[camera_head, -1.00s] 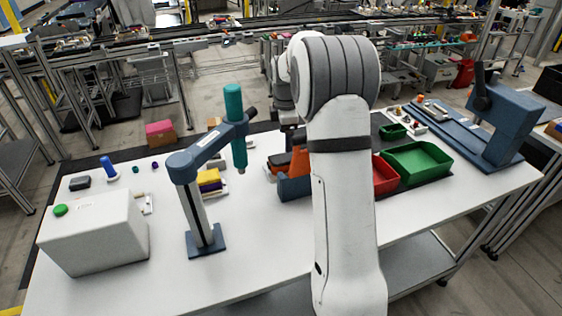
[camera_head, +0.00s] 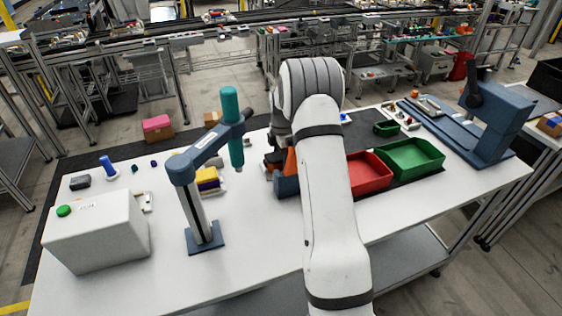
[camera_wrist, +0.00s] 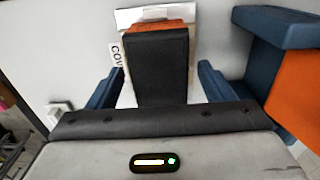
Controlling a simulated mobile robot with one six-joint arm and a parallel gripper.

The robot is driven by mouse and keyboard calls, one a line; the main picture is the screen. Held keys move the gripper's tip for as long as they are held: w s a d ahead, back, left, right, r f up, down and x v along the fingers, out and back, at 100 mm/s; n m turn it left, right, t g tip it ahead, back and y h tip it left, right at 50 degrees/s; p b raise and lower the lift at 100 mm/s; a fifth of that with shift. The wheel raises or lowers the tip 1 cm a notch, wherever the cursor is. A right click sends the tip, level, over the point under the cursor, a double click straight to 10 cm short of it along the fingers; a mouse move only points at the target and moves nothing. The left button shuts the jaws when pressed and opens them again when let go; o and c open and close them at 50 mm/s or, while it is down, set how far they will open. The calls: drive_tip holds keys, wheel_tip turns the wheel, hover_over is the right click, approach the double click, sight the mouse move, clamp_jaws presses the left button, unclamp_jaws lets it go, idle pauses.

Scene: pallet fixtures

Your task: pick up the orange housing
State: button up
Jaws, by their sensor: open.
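In the wrist view a block with a broad black face and an orange far edge (camera_wrist: 162,27) stands between the two blue fingers of my gripper (camera_wrist: 160,70). The fingers are open, one on each side, with a gap on both sides of the block. A second orange piece (camera_wrist: 296,98) sits against a blue holder (camera_wrist: 285,28) to the right of my gripper. I cannot tell for certain which piece is the orange housing. In the head view the blue holder (camera_head: 287,186) and some orange (camera_head: 291,161) show beside my arm, which hides most of the gripper.
Red (camera_head: 369,173) and green (camera_head: 413,158) bins stand right of my arm. A blue post with a teal tool (camera_head: 232,125) stands to the left. The table's front (camera_head: 255,235) is clear.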

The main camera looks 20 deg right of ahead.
drive_tip(key=shift+c, duration=0.2)
drive_tip(key=c, duration=1.1)
drive_tip(key=shift+r, duration=0.1)
